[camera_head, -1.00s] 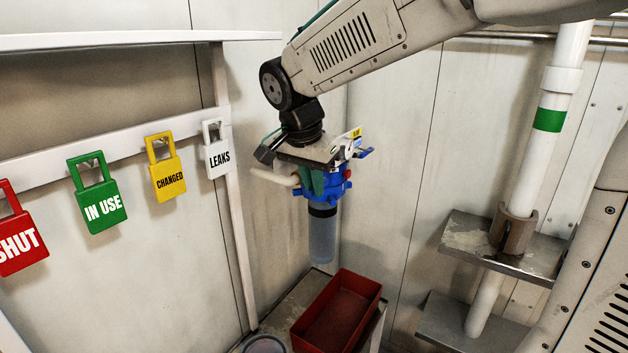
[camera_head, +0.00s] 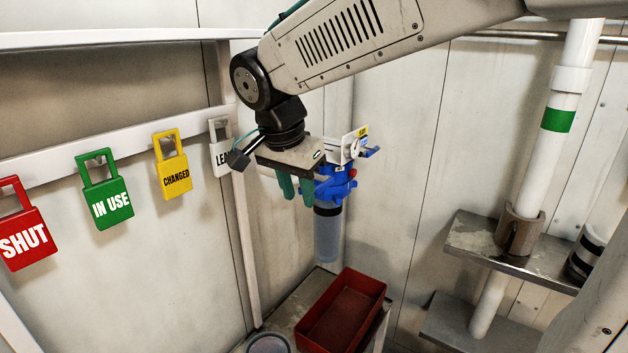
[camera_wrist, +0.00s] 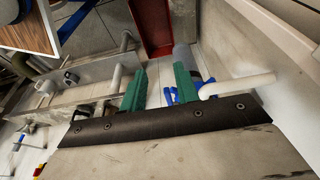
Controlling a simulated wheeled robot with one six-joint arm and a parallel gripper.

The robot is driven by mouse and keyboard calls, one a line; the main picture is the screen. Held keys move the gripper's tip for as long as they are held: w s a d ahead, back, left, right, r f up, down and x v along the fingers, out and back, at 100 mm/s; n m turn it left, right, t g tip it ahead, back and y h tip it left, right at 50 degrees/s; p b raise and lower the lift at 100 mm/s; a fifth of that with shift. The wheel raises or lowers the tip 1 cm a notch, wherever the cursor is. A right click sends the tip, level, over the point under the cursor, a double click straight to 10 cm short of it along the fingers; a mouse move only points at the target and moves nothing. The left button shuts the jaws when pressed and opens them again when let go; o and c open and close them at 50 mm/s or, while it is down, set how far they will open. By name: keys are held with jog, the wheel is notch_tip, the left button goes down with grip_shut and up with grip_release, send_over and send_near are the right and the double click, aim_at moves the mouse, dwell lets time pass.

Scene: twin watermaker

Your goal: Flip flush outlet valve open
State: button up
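The blue filter head (camera_head: 333,188) with a clear grey bowl (camera_head: 327,235) hangs at the wall corner. A blue lever (camera_head: 370,152) and a red knob (camera_head: 352,172) show on its right side. I cannot tell which part is the flush outlet valve. My gripper (camera_head: 296,192) points down just left of the filter head, with its green fingers apart and nothing seen between them. In the wrist view, the fingers (camera_wrist: 160,78) are also apart; blue filter parts (camera_wrist: 172,97) and a white pipe (camera_wrist: 238,84) show beside the right finger. Contact cannot be told.
A red open bin (camera_head: 342,312) stands on a small table below the filter. Red, green, yellow and white tags (camera_head: 110,203) hang on the left rail. A white pipe with a green band (camera_head: 558,120) and metal shelves (camera_head: 480,238) stand at right.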

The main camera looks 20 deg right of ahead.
jog(key=s+a, duration=0.2)
jog(key=a, duration=0.1)
jog(key=s+a, duration=0.1)
jog(key=shift+a, duration=0.35)
jog(key=s+d+f+n+y, duration=0.1)
jog(key=s+d+f+n, duration=0.1)
jog(key=s+d+n, duration=0.3)
jog(key=s+d+f+n+y, duration=0.1)
jog(key=s+d+f+n, duration=0.1)
jog(key=s+d+n, duration=0.4)
jog(key=s+d, duration=0.3)
jog(key=s, duration=0.4)
jog(key=shift+s+f, duration=0.3)
jog(key=shift+s, duration=0.1)
